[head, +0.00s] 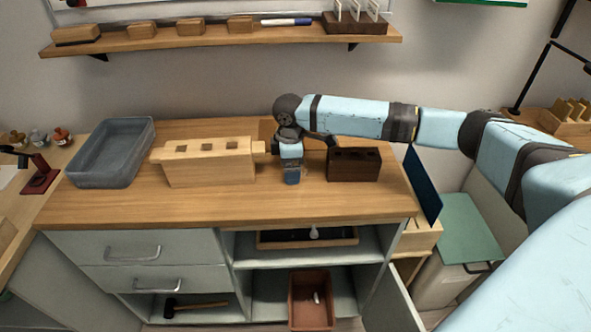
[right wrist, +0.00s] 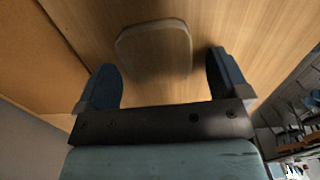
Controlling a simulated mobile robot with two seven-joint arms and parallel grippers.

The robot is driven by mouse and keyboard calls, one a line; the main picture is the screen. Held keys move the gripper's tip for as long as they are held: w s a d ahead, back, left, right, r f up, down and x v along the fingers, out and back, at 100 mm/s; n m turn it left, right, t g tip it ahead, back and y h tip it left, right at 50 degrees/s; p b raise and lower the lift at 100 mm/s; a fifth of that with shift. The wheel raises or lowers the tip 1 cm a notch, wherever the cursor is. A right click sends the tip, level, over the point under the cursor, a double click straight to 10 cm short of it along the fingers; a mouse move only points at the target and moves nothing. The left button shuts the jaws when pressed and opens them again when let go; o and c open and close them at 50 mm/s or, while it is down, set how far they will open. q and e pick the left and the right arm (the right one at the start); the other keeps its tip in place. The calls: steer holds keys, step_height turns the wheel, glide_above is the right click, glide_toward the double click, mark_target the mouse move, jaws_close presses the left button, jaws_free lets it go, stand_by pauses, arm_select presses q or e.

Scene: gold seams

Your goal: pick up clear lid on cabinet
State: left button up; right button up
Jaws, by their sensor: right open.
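The clear lid (right wrist: 153,50) is a see-through piece with a pale rounded rim, lying flat on the wooden top of the cabinet (head: 210,210). In the right wrist view it lies between and just beyond the two dark blue fingers of my right gripper (right wrist: 163,78). The gripper is open and empty, with a finger on each side. In the head view my right gripper (head: 291,176) points down over the cabinet top, and the lid is mostly hidden by it. My left gripper is not in view.
A pale wooden box (head: 210,170) with square holes stands left of my right gripper, and a dark brown block (head: 353,165) stands close on its right. A grey tray (head: 85,180) is at the far left. A wall shelf (head: 220,40) runs behind. The front strip of the top is clear.

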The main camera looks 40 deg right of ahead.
steer(key=c, duration=1)
